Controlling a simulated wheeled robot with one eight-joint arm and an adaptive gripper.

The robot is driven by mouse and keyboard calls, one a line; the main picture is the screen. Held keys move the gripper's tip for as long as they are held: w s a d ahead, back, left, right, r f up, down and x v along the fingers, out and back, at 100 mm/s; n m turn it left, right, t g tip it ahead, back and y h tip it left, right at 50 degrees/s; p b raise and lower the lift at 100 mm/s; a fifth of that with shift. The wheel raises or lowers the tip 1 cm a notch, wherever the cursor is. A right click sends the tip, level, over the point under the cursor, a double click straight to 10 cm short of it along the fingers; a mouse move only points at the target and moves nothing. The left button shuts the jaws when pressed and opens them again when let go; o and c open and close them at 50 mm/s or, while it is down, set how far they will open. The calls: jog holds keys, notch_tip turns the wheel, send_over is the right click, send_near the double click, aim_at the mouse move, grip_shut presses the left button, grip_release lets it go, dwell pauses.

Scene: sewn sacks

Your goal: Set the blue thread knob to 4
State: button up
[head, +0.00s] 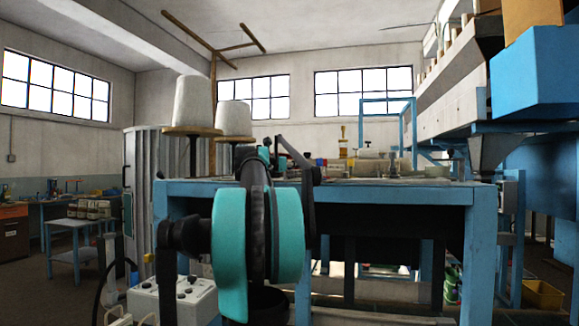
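My arm, with teal and black links, stands in the foreground and covers the middle of the blue-framed table (400,196). Its far end is lost behind its own links near the table top, and I cannot make out my gripper or its fingers. I cannot pick out a blue thread knob with a scale in this view. Small coloured items, some red and some blue, lie on the table top just right of my arm, too small to tell apart. Two large pale thread cones, one at the left (193,102) and one behind it (234,119), stand on wooden discs above the table's left end.
A pale box with dark knobs (172,298) stands low at the left front, with cables beside it. A blue machine body (535,75) overhangs at the upper right. A small blue side table (75,224) and a yellow bin (542,295) stand further off. Floor shows at the left.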

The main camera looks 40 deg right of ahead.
grip_shut()
dwell(0.3)
jog(key=shift+n+t+y, duration=0.3)
jog(key=shift+t, duration=0.1)
jog(key=n+t+y, duration=0.4)
jog(key=t, duration=0.1)
jog(key=shift+s+d+y, duration=0.15)
jog(key=shift+d+y, duration=0.05)
jog(key=shift+y, duration=0.1)
jog(key=n+t+y, duration=0.2)
jog(key=n+y, duration=0.1)
jog(key=shift+y, duration=0.3)
jog(key=shift+a+n+t+y, duration=0.15)
jog(key=shift+n+t+y, duration=0.45)
jog(key=shift+n+y, duration=1.25)
jog(key=shift+y, duration=0.75)
